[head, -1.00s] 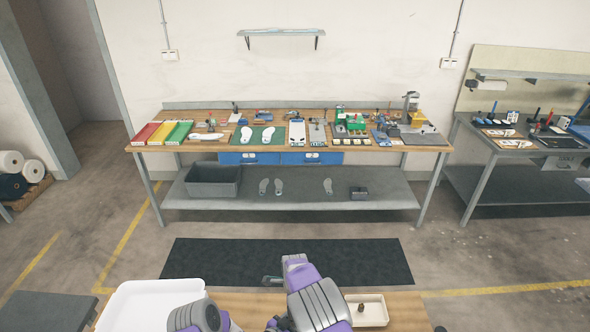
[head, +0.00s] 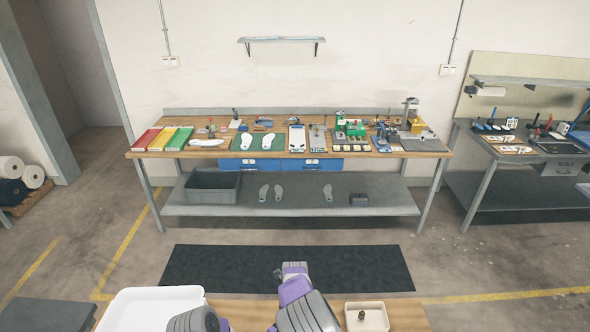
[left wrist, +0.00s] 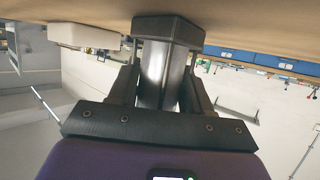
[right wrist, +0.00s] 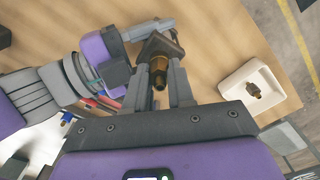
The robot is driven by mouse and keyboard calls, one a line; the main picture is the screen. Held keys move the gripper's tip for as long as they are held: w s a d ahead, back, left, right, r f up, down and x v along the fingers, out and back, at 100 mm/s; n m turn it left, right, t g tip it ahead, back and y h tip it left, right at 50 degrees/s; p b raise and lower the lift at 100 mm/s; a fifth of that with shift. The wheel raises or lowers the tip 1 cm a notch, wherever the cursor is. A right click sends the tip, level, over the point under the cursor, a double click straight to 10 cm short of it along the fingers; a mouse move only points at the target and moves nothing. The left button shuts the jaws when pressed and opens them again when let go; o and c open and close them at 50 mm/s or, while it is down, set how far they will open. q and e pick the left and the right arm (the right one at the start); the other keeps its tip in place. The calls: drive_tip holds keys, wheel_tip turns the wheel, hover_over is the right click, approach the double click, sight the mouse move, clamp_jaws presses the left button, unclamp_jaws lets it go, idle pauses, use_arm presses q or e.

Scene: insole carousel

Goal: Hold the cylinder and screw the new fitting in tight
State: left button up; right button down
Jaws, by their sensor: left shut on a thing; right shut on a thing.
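The cylinder (left wrist: 157,70) is a silver tube with a dark end block. My left gripper (left wrist: 160,85) is shut around its tube, close to the wooden table surface in the left wrist view. In the right wrist view the dark end block (right wrist: 155,46) shows in front of my right gripper (right wrist: 160,80). My right gripper is shut on a brass fitting (right wrist: 158,72), whose far end meets the block. How deep the thread sits cannot be seen. In the head view my arms hide the cylinder and the held fitting.
A small cream tray (head: 383,308) on the near table (head: 407,317) holds another brass fitting (right wrist: 254,92). A large white tray (head: 130,304) lies at the near left. A long workbench (head: 385,160) with insoles and tools stands beyond a dark floor mat (head: 230,270).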

drive_tip(key=c, duration=0.9)
unclamp_jaws()
wheel_tip(320, 180, up, 12)
drive_tip(key=shift+r, duration=0.1)
use_arm(q)
drive_tip(key=o, duration=1.2)
drive_tip(key=shift+s+a, duration=0.1)
